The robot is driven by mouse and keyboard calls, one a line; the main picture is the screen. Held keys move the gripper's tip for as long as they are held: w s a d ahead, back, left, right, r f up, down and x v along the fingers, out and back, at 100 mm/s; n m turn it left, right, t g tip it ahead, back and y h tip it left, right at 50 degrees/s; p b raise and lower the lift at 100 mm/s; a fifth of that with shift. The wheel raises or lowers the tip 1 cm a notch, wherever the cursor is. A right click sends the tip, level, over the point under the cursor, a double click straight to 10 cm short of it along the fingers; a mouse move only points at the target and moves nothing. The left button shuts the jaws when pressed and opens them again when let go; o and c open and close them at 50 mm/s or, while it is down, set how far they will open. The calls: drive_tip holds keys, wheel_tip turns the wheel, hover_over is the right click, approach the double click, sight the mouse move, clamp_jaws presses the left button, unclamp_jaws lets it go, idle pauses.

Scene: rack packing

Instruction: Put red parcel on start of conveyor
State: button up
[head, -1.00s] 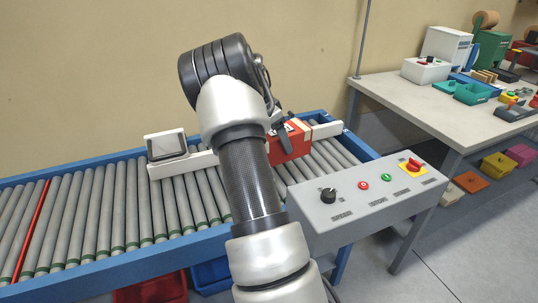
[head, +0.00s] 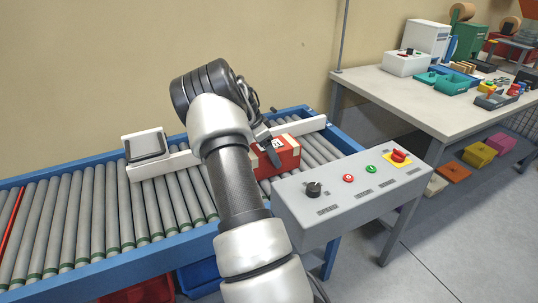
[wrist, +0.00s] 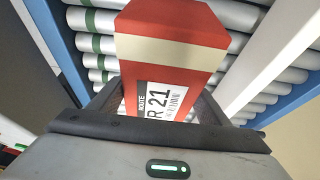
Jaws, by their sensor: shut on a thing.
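The red parcel (head: 284,156) with a cream band and a white label is at the right part of the roller conveyor (head: 112,205) in the head view. It also shows in the wrist view (wrist: 170,68), with its label reading "R 21". My gripper (wrist: 160,108) is shut on the parcel, with a finger on each side of it. In the head view my arm hides part of the parcel and most of the gripper. The rollers lie just beyond the parcel; I cannot tell whether it touches them.
A control box (head: 350,185) with knob and buttons stands in front on the right. A grey table (head: 420,100) with tools is at the right. Rollers left of my arm are clear.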

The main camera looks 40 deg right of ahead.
drive_tip(key=shift+f, duration=0.1)
drive_tip(key=o, duration=1.5)
drive_tip(key=shift+c, duration=0.2)
